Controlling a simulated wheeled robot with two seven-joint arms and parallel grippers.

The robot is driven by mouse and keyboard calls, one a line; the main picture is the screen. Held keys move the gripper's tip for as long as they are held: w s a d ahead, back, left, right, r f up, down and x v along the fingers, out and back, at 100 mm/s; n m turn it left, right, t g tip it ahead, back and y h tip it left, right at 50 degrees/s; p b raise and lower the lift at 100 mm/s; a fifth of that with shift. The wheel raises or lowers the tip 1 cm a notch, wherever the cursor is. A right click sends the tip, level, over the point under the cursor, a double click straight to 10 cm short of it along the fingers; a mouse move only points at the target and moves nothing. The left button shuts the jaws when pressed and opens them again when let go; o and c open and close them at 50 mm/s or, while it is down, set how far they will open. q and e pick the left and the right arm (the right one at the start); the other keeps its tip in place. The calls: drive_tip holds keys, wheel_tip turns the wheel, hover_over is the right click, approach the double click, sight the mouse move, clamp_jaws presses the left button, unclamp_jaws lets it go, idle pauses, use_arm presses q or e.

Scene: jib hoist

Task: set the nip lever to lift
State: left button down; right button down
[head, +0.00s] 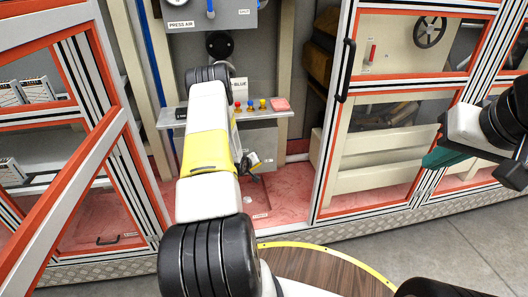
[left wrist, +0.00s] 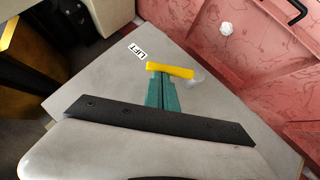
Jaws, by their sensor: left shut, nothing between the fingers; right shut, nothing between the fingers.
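In the left wrist view a yellow bar (left wrist: 170,70), which looks like the nip lever's handle, lies across the grey plate beside a white LIFT label (left wrist: 138,53). The label is just up and left of the bar's left end. My left gripper (left wrist: 161,84) has its teal fingers shut and empty, with the tips right at the bar. I cannot tell whether they touch it. In the head view my left arm hides most of that area, and the left fingers do not show clearly. My right gripper (head: 446,157) is shut and empty at the right, in front of the cabinet.
A grey shelf (head: 170,117) carries several coloured buttons and a red block (head: 280,104). An orange-edged door frame (head: 75,175) stands at the left. A door with a black handle (head: 346,70) is at the right. A red floor (head: 285,190) lies below the shelf.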

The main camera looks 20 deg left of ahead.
use_arm(q)
drive_tip(key=shift+w+d+f+m+g+y, duration=0.2)
drive_tip(key=shift+w+d+f+g+y, duration=0.1)
drive_tip(key=shift+d+f, duration=0.2)
drive_tip(key=shift+w+d+f+m+g+y, duration=0.25)
drive_tip(key=shift+d+f, duration=0.1)
drive_tip(key=shift+d, duration=0.1)
drive_tip(key=shift+d+f, duration=0.15)
